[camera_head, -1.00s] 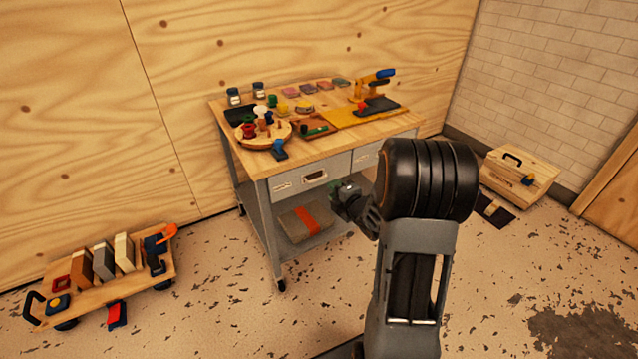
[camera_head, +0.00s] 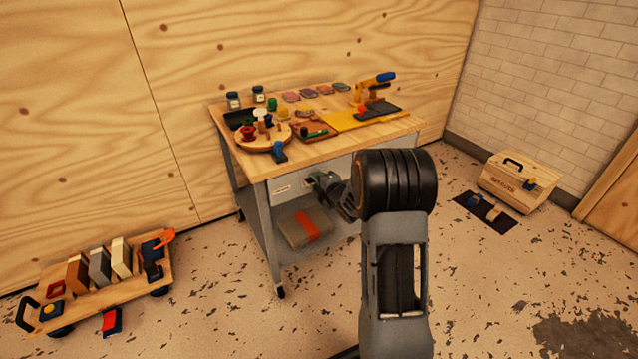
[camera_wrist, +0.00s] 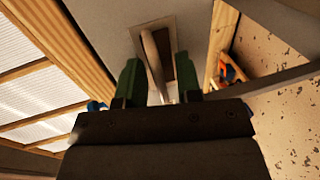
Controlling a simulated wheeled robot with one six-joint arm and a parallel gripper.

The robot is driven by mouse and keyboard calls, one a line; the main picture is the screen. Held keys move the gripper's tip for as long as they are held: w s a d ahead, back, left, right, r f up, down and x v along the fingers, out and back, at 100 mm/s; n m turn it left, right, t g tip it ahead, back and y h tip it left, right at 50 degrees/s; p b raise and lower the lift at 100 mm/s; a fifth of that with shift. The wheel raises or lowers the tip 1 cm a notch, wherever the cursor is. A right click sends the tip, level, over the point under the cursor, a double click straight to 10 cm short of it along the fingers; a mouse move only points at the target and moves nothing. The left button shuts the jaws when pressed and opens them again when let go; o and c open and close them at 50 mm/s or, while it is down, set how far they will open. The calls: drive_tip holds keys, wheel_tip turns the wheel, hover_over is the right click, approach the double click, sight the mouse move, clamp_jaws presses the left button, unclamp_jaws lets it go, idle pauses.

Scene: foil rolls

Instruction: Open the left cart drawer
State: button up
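The cart's left drawer (camera_head: 283,189) has a grey front with a pale label and looks closed. My gripper (camera_head: 318,182) is in front of it and hides its handle in the head view. In the wrist view the grey drawer front (camera_wrist: 112,32) shows a dark recess with a pale handle bar (camera_wrist: 151,50). My gripper's two green fingers (camera_wrist: 159,78) stand apart, one on each side of the bar in the picture. I cannot tell whether they touch it. The right drawer is mostly hidden by my arm.
The cart's wooden top (camera_head: 330,148) carries jars, a round peg board, a yellow tool and several small items. A box with an orange band (camera_head: 305,227) lies on the lower shelf. A low wheeled trolley (camera_head: 100,290) stands left, a wooden toolbox (camera_head: 518,180) right.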

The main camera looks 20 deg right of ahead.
drive_tip(key=shift+c, duration=0.4)
clamp_jaws()
